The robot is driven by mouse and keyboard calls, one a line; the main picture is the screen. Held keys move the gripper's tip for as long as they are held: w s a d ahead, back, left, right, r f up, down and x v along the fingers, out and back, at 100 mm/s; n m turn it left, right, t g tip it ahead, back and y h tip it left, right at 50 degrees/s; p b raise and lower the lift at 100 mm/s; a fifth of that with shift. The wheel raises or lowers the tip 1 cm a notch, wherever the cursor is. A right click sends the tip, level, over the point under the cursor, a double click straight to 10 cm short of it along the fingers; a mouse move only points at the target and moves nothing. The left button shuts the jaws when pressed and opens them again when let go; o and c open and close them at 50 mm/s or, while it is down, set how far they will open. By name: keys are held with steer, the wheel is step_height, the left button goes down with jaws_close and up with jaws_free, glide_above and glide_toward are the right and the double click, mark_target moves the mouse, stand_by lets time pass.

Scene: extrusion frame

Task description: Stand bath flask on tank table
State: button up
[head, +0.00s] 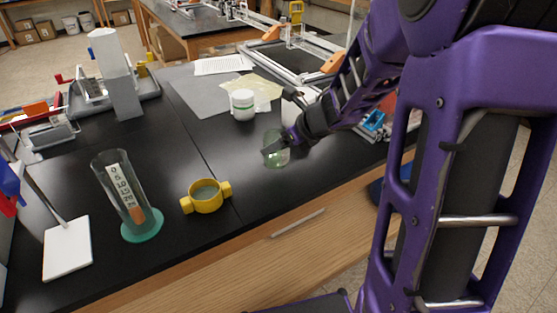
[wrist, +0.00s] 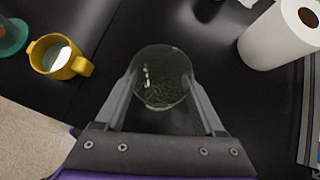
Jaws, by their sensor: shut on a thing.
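The flask is a clear, greenish glass vessel (head: 275,150). In the wrist view the flask (wrist: 162,77) sits between the two fingers, with its round outline facing the camera. My gripper (head: 272,148) is shut on it, one finger on each side; the fingers also show in the wrist view (wrist: 162,90). The flask is over the black-topped table (head: 180,130), near its front edge. I cannot tell whether its base touches the top. In the head view the fingers partly cover it.
A yellow two-handled cup (head: 206,197) and a glass cylinder (head: 128,200) on a teal base stand to the left. A white slab (head: 67,249) is far left. Bare black top lies between flask and cup.

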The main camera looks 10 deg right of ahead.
mark_target(278, 155)
steer(key=shift+f+b, duration=0.55)
steer(key=shift+f, duration=1.35)
steer(key=shift+f, duration=0.1)
steer(key=shift+f+b, duration=0.15)
steer(key=shift+b, duration=0.15)
steer(key=o, duration=1.4)
steer(key=shift+r+p, duration=0.35)
steer(key=shift+p, duration=0.05)
steer(key=p+v, duration=0.3)
steer(key=v, duration=0.9)
